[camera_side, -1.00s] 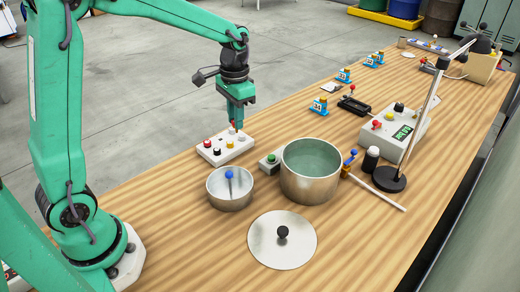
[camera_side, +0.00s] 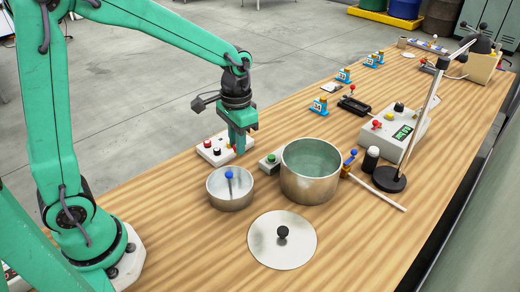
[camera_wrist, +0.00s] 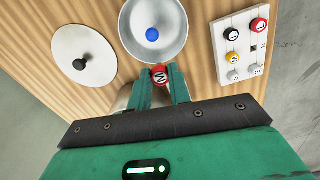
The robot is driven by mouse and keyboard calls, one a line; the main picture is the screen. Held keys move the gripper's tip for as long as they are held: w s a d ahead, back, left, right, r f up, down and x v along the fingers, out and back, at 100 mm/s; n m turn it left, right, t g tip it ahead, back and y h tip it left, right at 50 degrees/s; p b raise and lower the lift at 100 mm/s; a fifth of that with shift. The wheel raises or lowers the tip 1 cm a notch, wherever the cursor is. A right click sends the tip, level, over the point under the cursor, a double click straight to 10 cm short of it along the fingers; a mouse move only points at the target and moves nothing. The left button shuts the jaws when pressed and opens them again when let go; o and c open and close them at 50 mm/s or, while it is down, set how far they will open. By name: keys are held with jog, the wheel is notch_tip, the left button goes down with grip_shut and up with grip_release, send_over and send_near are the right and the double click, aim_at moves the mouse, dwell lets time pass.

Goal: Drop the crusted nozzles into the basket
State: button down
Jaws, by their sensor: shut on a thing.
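My gripper (camera_side: 238,148) is shut on a red-capped nozzle (camera_wrist: 160,76), which carries a dark letter on its pale top. It hangs between the pale nozzle block (camera_side: 212,152) and the basket. The basket (camera_side: 230,200) looks like a shallow round metal bowl with a blue knob on an upright stem in its middle. In the wrist view the bowl (camera_wrist: 127,32) lies just beyond my fingertips. Several nozzles with red, black, yellow and grey tops stand in the block (camera_wrist: 222,50). I cannot tell crust on them.
A deep metal pot (camera_side: 310,188) of greenish liquid stands right of the bowl. A round lid (camera_side: 265,250) with a black knob lies in front. A small green-button box (camera_side: 270,163), control box (camera_side: 400,135) and lamp stand (camera_side: 390,180) are nearby. Bare wood lies at the front.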

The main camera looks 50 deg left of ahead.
jog(key=shift+f, duration=2.5)
jog(key=c, duration=1.2)
grip_release()
jog(key=shift+w+r, duration=0.15)
jog(key=shift+r, duration=3.8)
